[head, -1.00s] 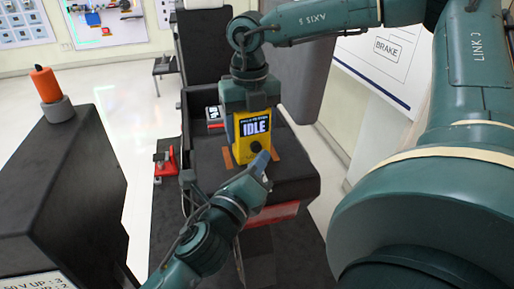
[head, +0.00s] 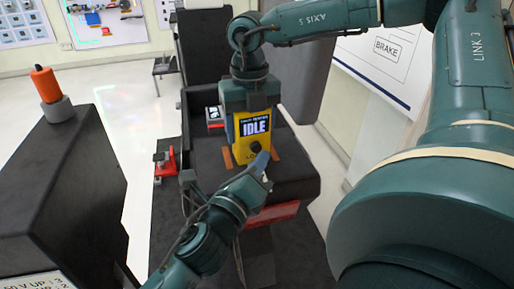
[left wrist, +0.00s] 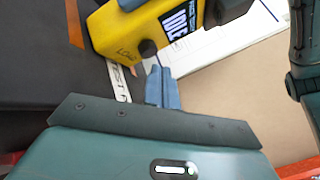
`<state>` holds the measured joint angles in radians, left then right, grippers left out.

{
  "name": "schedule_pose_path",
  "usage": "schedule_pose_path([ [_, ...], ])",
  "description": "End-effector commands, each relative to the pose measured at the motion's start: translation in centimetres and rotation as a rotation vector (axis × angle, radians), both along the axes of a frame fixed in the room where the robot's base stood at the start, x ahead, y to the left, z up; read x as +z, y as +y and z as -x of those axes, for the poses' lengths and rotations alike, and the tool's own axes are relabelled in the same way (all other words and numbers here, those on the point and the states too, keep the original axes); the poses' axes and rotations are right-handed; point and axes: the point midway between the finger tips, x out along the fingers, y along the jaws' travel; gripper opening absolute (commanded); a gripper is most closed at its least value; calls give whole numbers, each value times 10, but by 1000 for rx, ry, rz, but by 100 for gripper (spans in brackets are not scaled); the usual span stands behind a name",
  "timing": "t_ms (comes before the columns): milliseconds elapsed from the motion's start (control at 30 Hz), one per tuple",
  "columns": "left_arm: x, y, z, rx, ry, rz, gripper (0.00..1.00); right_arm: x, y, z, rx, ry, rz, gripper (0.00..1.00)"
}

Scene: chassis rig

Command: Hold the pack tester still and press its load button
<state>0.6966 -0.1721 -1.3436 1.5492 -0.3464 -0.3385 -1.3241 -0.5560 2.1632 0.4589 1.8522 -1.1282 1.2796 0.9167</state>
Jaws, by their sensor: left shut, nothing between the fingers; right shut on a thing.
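The yellow pack tester (head: 243,146) stands upright on the dark bench, its screen reading IDLE. It also shows in the left wrist view (left wrist: 118,32). Its dark round load button (head: 255,147) is low on the front face, and in the left wrist view the button (left wrist: 148,48) is just beyond my left fingertips. My left gripper (head: 262,160) is shut and empty, its blue fingers (left wrist: 160,80) pointing at the button. I cannot tell whether they touch it. My right gripper (head: 247,103) comes from above and is shut on the tester's top; its fingertips are largely hidden.
Orange strips (head: 228,160) lie beside the tester's base. A red clamp-like device (head: 165,160) stands at the bench's left. A dark cabinet with an orange knob (head: 45,84) is at the far left. A red part (head: 272,215) is at the bench's front.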

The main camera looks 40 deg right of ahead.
Motion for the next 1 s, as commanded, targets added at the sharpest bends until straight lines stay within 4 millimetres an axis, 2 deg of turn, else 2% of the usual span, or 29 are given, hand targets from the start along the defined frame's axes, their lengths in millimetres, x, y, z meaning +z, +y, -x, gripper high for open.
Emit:
schedule_pose_path([
  [600, 0, 0, 0, 0, 0, 0, 0, 0, 0, 0, 0, -1, 0, 38],
  [1000, 0, -3, -8, 1, 0, -1, 0, 0, 0, 0, 0, -1, 0, 38],
])
